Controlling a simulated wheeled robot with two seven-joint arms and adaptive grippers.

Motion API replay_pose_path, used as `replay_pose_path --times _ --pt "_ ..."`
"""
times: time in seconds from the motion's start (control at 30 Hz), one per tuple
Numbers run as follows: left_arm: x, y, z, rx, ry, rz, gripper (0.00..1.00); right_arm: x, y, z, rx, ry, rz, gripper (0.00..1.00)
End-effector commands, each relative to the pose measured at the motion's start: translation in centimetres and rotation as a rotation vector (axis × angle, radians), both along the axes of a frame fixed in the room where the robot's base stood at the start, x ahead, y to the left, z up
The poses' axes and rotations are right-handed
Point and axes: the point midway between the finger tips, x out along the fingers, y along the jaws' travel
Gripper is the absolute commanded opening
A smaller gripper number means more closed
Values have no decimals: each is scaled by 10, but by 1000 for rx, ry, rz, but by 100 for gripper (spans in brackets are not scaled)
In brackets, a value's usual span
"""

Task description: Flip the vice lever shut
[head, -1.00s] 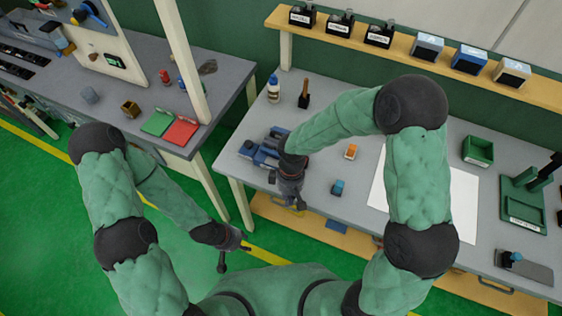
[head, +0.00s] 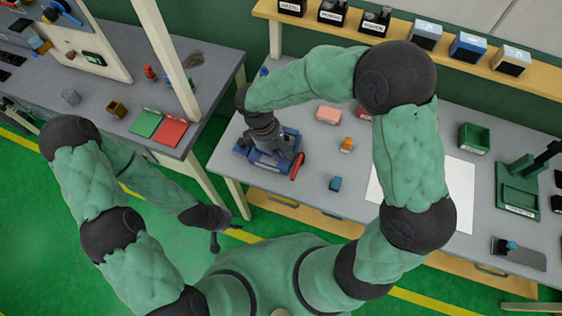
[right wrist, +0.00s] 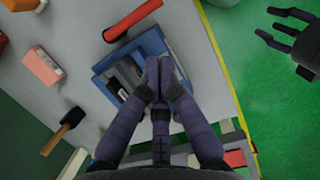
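The blue vice (head: 246,150) sits near the left front corner of the workbench. Its red lever (head: 297,166) sticks out at its right side; in the right wrist view the lever (right wrist: 132,20) lies at the top, apart from my fingers. My right gripper (head: 280,156) is over the vice and hides part of it. In the right wrist view its fingertips (right wrist: 160,68) are together over the blue body (right wrist: 125,65), with nothing seen between them; contact is unclear. My left gripper (head: 226,230) hangs off the bench front; its fingers (right wrist: 280,27) are spread and empty.
A pink block (head: 328,115), an orange piece (head: 347,145) and a small blue piece (head: 335,183) lie right of the vice. A dark-headed mallet (right wrist: 65,130) lies behind it. A white sheet (head: 455,190) covers the bench middle. A shelf (head: 400,38) runs along the back.

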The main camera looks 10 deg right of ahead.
Motion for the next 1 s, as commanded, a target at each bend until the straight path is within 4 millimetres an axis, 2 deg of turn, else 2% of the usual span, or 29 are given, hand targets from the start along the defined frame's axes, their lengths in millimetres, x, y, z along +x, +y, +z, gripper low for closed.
replay_pose_path --times 0.4,0.53,0.7,1.0 --pt "0 0 -10 0 0 0 40 -11 -14 -64 -1 5 -1 0" --pt "0 0 -12 0 0 0 40 -13 -17 -80 0 4 0 0" --pt "0 0 -14 0 0 0 40 -14 -20 -91 -1 3 0 0" --pt "0 0 -13 0 0 0 40 -14 -20 -93 1 2 0 0"
